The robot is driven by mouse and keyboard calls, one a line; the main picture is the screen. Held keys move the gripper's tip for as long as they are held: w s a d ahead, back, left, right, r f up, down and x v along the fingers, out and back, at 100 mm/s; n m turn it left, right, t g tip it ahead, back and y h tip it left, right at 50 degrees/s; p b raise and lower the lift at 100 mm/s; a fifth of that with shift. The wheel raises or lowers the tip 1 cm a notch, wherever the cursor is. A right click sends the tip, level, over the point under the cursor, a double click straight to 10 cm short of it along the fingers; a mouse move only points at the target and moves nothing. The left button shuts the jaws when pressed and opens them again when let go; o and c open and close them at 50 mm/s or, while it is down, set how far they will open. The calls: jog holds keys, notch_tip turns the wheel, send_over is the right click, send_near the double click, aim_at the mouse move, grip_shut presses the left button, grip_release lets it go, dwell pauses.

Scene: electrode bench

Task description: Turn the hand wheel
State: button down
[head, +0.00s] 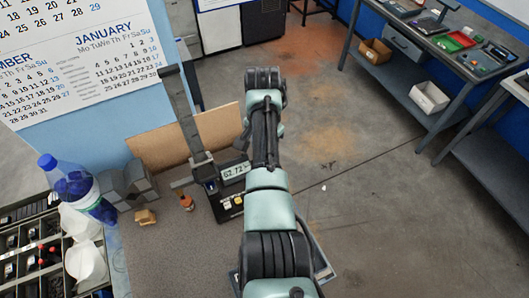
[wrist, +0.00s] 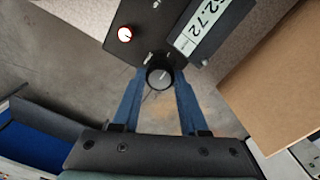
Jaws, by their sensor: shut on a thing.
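The hand wheel (wrist: 159,78) is a small black round knob with a light mark on its face, in the upper middle of the wrist view. It sits at the edge of a dark instrument (wrist: 150,28) with a white number display (wrist: 200,27). My gripper (wrist: 160,71) has its two blue fingers on either side of the wheel, shut on it. In the head view the instrument (head: 228,207) stands at the bench's right side, its display (head: 234,174) reading about 62.72. My arm hides the wheel and fingers there.
A red-marked knob (wrist: 125,34) is near the wheel. A tall grey post (head: 183,115) and a brown board (head: 160,143) stand behind the instrument. A blue-capped bottle (head: 70,182), grey blocks (head: 128,184) and a parts rack (head: 28,240) are to the left.

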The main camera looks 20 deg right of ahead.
jog(key=m, duration=0.6)
jog(key=shift+b, duration=0.3)
jog(key=m, duration=0.6)
jog(key=shift+r+b, duration=0.1)
jog(key=shift+b, duration=0.2)
jog(key=shift+c, duration=2.2)
grip_release()
notch_tip(320, 180, up, 8)
jog(key=b, duration=0.3)
jog(key=shift+w, duration=0.1)
notch_tip(320, 180, up, 5)
jog(key=p, duration=0.4)
jog(key=shift+d, duration=0.1)
